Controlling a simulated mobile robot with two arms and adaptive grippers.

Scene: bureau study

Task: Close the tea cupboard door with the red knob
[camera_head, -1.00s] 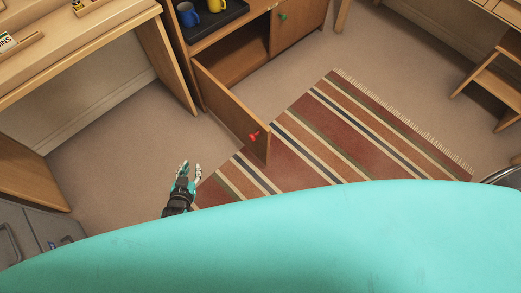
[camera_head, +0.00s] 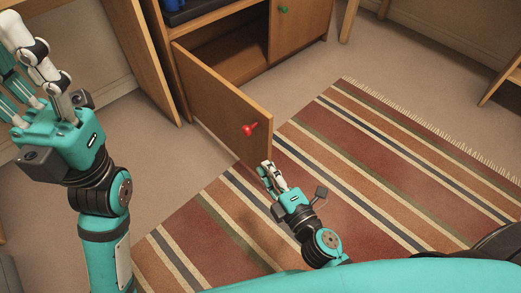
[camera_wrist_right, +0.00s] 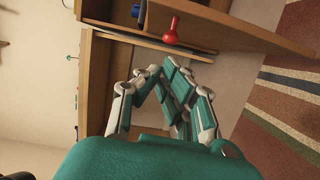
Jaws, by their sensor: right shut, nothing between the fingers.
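The tea cupboard door (camera_head: 215,95) stands open, swung out from the wooden cupboard. Its red knob (camera_head: 250,129) is near the free edge. The green-knobbed door (camera_head: 300,20) beside the opening is shut. My right gripper (camera_head: 265,170) is shut and empty, just below the free lower corner of the open door and in front of the knob. Contact with the door cannot be told. In the right wrist view the red knob (camera_wrist_right: 171,30) is beyond the closed fingertips (camera_wrist_right: 160,72), apart from them. My left gripper (camera_head: 25,60) is raised at the left, fingers spread, away from the door.
A striped rug (camera_head: 345,165) lies in front of the cupboard. A wooden desk panel (camera_head: 140,50) stands left of the door. Bare carpet shows between desk and rug.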

